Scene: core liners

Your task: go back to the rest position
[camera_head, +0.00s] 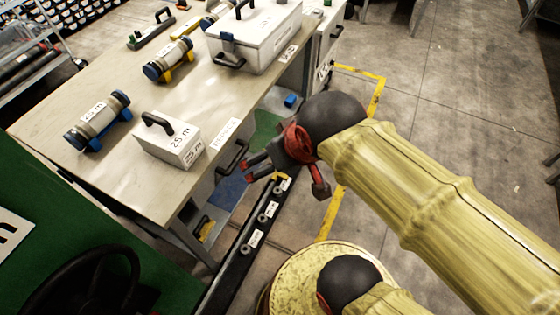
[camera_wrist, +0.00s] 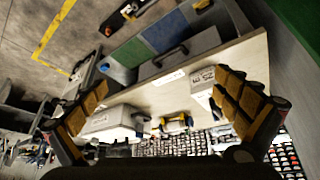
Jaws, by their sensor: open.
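My gripper (camera_head: 256,169) is in the middle of the head view, just off the right edge of the workbench. In the wrist view its two fingers (camera_wrist: 165,112) are spread wide apart, with nothing between them. My gripper is open and empty. My arm, in a yellowish cover, reaches in from the lower right. The workbench (camera_head: 137,83) stands to the left of my gripper. A small white box labelled 25 m (camera_head: 170,139) with a dark handle stands near the bench's front corner, left of my gripper and apart from it.
A large white case (camera_head: 258,38) and labelled cylinders on stands, one blue-based (camera_head: 98,118) and one yellow-based (camera_head: 168,60), stand on the bench. A dark rail (camera_head: 252,240) with white labels runs below my gripper. Floor (camera_head: 450,75) is open at the right.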

